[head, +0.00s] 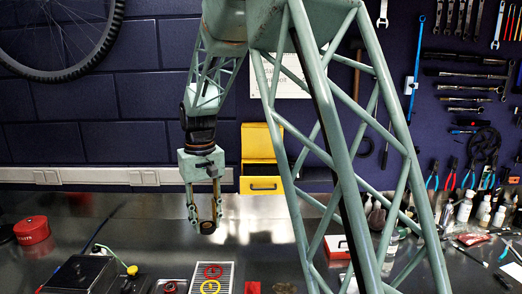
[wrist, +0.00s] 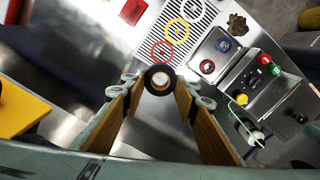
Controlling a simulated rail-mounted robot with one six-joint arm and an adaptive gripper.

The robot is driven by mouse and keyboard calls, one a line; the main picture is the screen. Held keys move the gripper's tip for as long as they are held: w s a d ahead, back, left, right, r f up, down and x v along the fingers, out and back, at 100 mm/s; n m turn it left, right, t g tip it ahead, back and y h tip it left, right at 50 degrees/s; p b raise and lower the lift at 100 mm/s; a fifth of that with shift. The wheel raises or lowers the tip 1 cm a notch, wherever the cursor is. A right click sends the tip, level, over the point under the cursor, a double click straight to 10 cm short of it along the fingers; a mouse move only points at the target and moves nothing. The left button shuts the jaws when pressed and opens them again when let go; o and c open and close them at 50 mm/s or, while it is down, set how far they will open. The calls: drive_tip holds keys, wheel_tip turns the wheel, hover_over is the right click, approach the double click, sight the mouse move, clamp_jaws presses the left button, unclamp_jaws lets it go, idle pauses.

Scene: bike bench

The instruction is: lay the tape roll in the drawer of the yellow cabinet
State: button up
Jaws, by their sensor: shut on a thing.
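The tape roll, a dark ring with a pale hole, is held between the fingertips of my gripper (wrist: 160,92) in the wrist view. In the head view my gripper (head: 206,212) points down, with the tape roll (head: 207,228) at its tips, above the steel bench. The yellow cabinet (head: 257,141) stands against the wall, to the right of my gripper. Its lower drawer (head: 262,186) appears pulled out, with a dark handle on its front; its inside is barely visible. A yellow part of the cabinet (wrist: 22,105) shows at the left of the wrist view.
A red tin (head: 32,230) stands on the bench at left. A striped white tray (head: 211,279) with red and yellow rings lies in front, near a black box (head: 82,273). Bottles and tools crowd the right. Bare steel lies beneath my gripper.

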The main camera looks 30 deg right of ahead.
idle(0.4)
drive_tip(key=w+d+r+m+p, duration=0.35)
drive_tip(key=d+r+p, duration=0.2)
drive_tip(key=r, duration=0.25)
drive_tip(key=w+d+r+m+p, duration=0.2)
drive_tip(key=d+r+m+p, duration=0.2)
drive_tip(key=r+p, duration=0.25)
drive_tip(key=d+r+m+p, duration=0.2)
drive_tip(key=d+m, duration=0.2)
drive_tip(key=d, duration=0.3)
drive_tip(key=d+r+m+p, duration=0.1)
drive_tip(key=d+m+p, duration=0.1)
drive_tip(key=d+m, duration=0.2)
drive_tip(key=d, duration=0.3)
drive_tip(key=shift+d+r+m+p, duration=0.2)
drive_tip(key=shift+r+m+p, duration=0.15)
drive_tip(key=shift+r+p, duration=0.05)
drive_tip(key=shift+f, duration=0.2)
drive_tip(key=shift+f+b, duration=2.55)
drive_tip(key=shift+f, duration=2)
